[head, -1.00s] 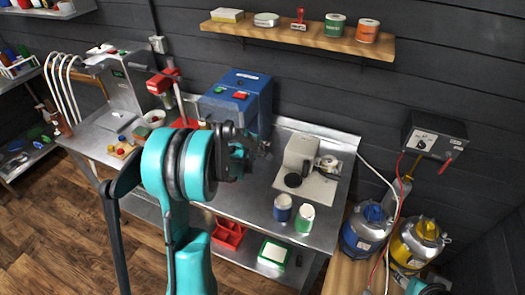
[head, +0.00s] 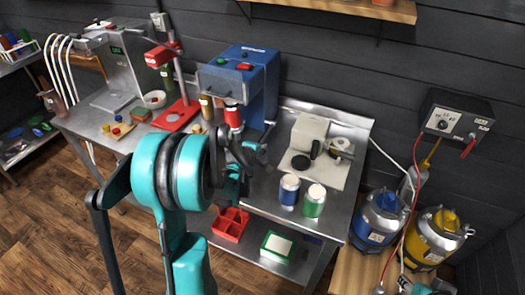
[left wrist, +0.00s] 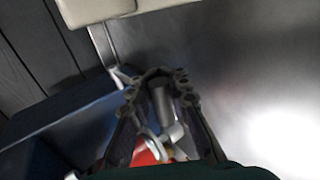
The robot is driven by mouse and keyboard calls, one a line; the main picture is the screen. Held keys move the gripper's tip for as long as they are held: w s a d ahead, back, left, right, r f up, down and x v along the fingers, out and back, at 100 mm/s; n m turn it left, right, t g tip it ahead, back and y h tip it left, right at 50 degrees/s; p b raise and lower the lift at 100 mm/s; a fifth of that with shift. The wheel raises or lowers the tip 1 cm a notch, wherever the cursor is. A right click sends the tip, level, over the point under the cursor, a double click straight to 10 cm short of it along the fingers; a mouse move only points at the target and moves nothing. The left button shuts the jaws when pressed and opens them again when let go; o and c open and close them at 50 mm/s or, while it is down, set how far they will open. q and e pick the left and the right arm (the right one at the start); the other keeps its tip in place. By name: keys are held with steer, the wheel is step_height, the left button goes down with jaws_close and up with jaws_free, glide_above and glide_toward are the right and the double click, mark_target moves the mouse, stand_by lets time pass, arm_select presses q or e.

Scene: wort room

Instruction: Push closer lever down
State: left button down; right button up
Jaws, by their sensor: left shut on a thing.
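The blue closer machine (head: 240,78) stands on the steel bench, with a red can (head: 233,117) at its front. My left gripper (head: 256,152) is at the machine's front right, low over the bench. In the left wrist view its fingers are shut around a dark grey cylindrical handle (left wrist: 161,104), which appears to be the closer lever's grip. A pale rod (head: 268,129), likely the lever's arm, shows beside the machine just above the gripper. My gripper hides most of the lever in the head view. Part of the red can (left wrist: 150,150) shows below the fingers.
A red stand (head: 176,115) is left of the machine. A cream device (head: 309,134), a blue-labelled jar (head: 289,189) and a green-labelled jar (head: 314,200) stand to the right. Blue (head: 379,215) and yellow (head: 430,236) canisters stand further right. Bare bench lies between gripper and device.

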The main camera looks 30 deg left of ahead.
arm_select(q)
steer(key=shift+s+f, duration=0.1)
steer(key=shift+f, duration=0.05)
steer(key=c, duration=1.4)
jaws_free()
steer(key=shift+s, duration=0.1)
steer(key=v, duration=1.2)
